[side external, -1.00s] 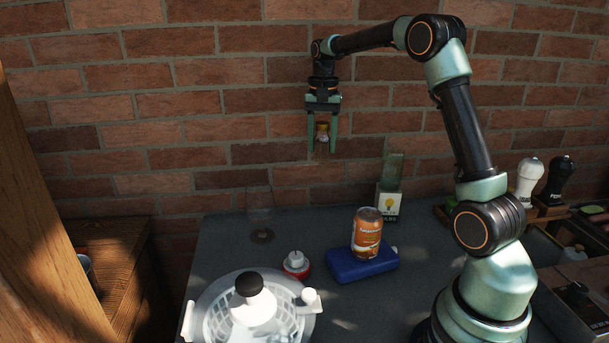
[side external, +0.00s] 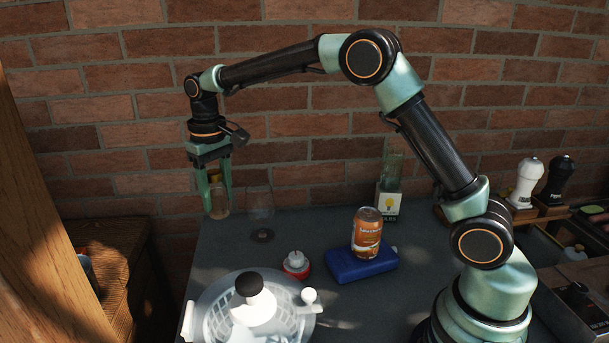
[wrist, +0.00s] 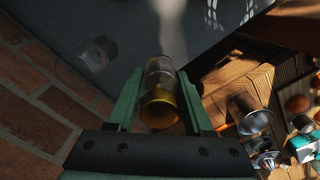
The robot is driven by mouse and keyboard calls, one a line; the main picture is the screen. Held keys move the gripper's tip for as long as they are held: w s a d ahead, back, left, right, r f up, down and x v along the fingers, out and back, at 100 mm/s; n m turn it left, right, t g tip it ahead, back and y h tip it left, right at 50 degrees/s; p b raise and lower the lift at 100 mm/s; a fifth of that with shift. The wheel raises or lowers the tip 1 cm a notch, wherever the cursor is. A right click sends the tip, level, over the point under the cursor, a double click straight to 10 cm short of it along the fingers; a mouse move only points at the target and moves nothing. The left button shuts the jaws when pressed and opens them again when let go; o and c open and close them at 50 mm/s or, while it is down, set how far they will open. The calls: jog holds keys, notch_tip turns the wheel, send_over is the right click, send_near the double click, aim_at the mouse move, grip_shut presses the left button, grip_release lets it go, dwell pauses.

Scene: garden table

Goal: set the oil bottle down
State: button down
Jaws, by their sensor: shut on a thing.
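My gripper (side external: 217,205) is shut on the oil bottle (side external: 218,200), a small clear bottle with a gold-yellow cap. The bottle hangs roughly upright between the green fingers, at the back left corner of the dark grey table (side external: 225,260). In the wrist view the bottle (wrist: 160,72) lies between the fingers, cap towards the camera, near the table's edge. Whether its base touches the table top is hard to tell.
A clear stemmed glass (side external: 261,212) stands just right of the bottle. A red and white container (side external: 296,265), a salad spinner (side external: 250,310) and an orange can (side external: 367,233) on a blue box (side external: 350,266) stand nearer. A wooden cabinet (side external: 115,250) is left, the brick wall behind.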

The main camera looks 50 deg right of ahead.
notch_tip(320, 180, down, 16)
jog(key=shift+r, duration=0.1)
dwell(0.4)
jog(key=shift+c, duration=1.5)
grip_release()
